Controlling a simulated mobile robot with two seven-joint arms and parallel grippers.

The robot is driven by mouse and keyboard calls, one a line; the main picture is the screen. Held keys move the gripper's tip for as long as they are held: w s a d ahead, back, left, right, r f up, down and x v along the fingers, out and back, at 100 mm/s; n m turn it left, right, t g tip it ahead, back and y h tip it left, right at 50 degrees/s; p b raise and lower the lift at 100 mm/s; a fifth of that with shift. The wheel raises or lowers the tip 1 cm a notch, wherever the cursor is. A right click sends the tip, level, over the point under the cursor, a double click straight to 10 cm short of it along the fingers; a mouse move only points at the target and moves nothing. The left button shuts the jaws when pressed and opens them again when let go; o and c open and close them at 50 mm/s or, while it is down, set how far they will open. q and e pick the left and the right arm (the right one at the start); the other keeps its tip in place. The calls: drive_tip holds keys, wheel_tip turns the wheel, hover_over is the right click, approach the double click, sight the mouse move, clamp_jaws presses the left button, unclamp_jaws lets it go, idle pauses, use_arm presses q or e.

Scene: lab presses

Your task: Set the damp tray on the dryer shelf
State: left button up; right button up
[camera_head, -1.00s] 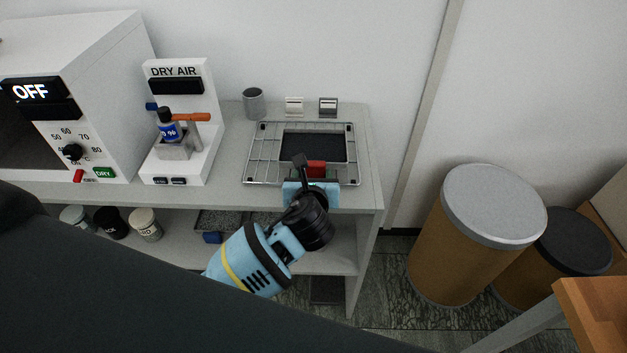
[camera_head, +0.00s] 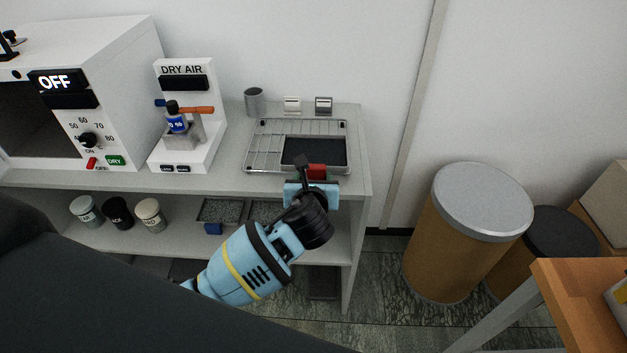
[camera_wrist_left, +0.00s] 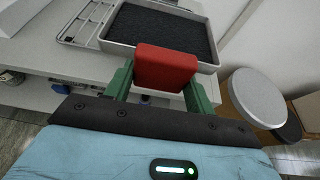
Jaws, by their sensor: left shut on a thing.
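The damp tray (camera_head: 318,168) is a shallow grey tray with dark granular contents and a red block handle (camera_head: 316,171). My left gripper (camera_head: 312,184) is shut on this handle. The tray is over the right part of a wire rack (camera_head: 262,150) on the bench; I cannot tell whether it touches the rack. In the left wrist view, the red handle (camera_wrist_left: 165,68) sits between my green fingers, with the tray (camera_wrist_left: 205,55) beyond. The dryer (camera_head: 125,90) is a white box at the left, its display reading OFF. Its dark opening is partly visible; its shelf is not clear.
A grey cup (camera_head: 254,101) stands behind the rack. Jars and another tray are on the lower shelf. Drums (camera_head: 468,245) and a wooden table (camera_head: 580,300) are at right.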

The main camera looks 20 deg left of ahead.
use_arm(q)
drive_tip(key=shift+r, duration=0.1)
drive_tip(key=s+a+r+m+h, duration=0.3)
drive_tip(key=s+r+h, duration=0.1)
drive_tip(key=s+r, duration=0.4)
drive_tip(key=shift+r+t, duration=0.3)
drive_tip(key=shift+r, duration=0.05)
drive_tip(key=shift+s, duration=0.15)
